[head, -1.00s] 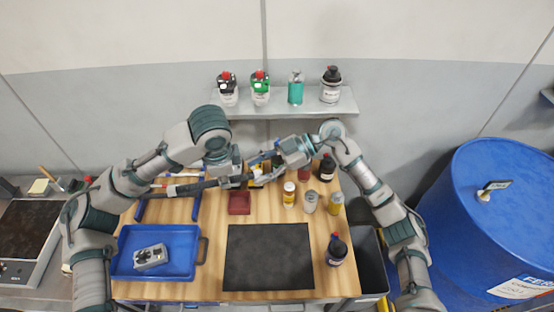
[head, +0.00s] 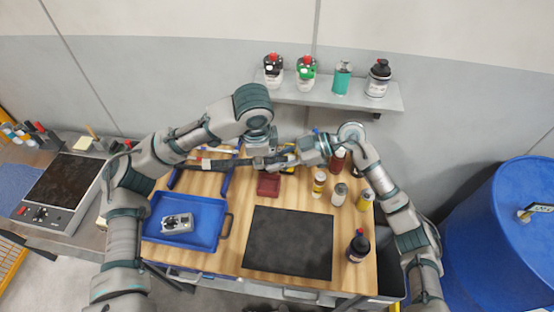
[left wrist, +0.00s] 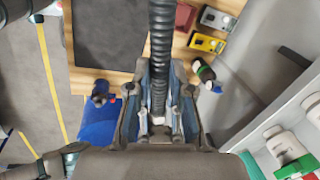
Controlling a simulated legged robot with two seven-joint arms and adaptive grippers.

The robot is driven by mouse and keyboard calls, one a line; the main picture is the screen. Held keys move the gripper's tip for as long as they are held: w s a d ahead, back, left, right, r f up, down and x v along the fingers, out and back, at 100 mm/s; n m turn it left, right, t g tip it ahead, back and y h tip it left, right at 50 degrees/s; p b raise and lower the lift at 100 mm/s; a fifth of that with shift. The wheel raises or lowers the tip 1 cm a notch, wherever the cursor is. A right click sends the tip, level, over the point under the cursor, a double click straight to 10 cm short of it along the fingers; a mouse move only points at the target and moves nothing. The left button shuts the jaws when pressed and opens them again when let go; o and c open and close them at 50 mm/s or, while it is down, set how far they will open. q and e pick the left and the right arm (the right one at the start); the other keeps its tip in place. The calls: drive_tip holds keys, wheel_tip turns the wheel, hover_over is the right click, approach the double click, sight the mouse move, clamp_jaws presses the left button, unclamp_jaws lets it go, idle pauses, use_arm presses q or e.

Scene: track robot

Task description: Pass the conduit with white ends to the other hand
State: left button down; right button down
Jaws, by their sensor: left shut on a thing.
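The conduit is a dark ribbed tube with a white end; in the head view the conduit (head: 230,165) lies across above the back of the table, its white end to the left. My left gripper (head: 261,162) is shut on it from above. In the left wrist view the conduit (left wrist: 162,45) runs between the fingers of my left gripper (left wrist: 157,85), with a white part low between them. My right gripper (head: 292,158) is just right of the left one, pointing left near the conduit's right part. Whether its fingers are open or touch the conduit cannot be made out.
A blue tray (head: 225,228) holds a grey box. A black mat (head: 288,243) lies at the front, and a red bin (head: 268,184) behind it. Several bottles and cans stand at the right, including a dark bottle (head: 358,246). A shelf (head: 330,98) with containers is behind.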

use_arm(q)
drive_tip(key=c, duration=1)
unclamp_jaws()
drive_tip(key=shift+a, duration=0.35)
drive_tip(key=shift+o, duration=0.2)
drive_tip(key=shift+a, duration=0.25)
